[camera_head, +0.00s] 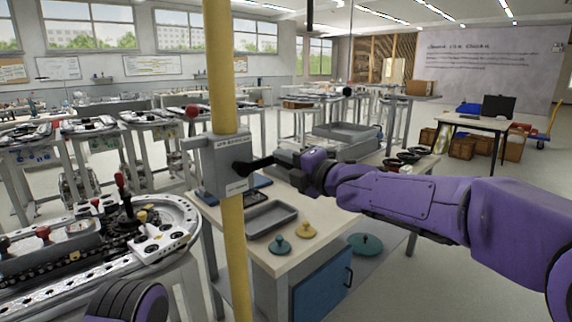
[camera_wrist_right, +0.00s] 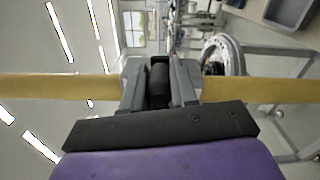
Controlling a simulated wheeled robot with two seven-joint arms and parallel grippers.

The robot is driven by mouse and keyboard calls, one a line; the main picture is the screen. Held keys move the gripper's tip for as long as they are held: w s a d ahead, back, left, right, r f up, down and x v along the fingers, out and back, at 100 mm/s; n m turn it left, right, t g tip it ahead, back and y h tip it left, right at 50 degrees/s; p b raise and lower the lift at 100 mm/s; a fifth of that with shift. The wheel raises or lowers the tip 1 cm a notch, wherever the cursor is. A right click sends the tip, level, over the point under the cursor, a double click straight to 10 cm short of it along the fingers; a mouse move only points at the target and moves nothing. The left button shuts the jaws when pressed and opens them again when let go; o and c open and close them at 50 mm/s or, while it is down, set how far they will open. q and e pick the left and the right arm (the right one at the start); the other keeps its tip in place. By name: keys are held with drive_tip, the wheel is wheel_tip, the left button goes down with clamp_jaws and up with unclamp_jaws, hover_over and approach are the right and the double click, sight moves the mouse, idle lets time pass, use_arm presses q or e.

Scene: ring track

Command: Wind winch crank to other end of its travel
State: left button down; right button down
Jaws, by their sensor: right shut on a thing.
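The winch is a grey box (camera_head: 226,166) mounted on a yellow vertical pole (camera_head: 222,60), left of centre in the head view. A black crank arm (camera_head: 243,168) comes off its right side. My right gripper (camera_head: 278,161) reaches in from the right and is shut on the crank's handle. In the right wrist view the grey fingers (camera_wrist_right: 160,88) hold a dark cylindrical grip (camera_wrist_right: 159,80) between them, in front of the yellow pole. My purple left arm shows only at the bottom left; its gripper is out of view.
A track table (camera_head: 100,262) with levers is at the left. Open floor lies at the lower right.

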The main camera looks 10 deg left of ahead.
drive_tip(key=shift+a+r, duration=0.1)
drive_tip(key=c, duration=1.1)
unclamp_jaws()
drive_tip(key=shift+o, duration=1)
drive_tip(key=shift+s+a+r, duration=0.1)
drive_tip(key=shift+s+a, duration=0.05)
drive_tip(key=shift+s, duration=0.05)
drive_tip(key=b+v, duration=0.3)
drive_tip(key=v, duration=0.7)
drive_tip(key=shift+s+d, duration=0.2)
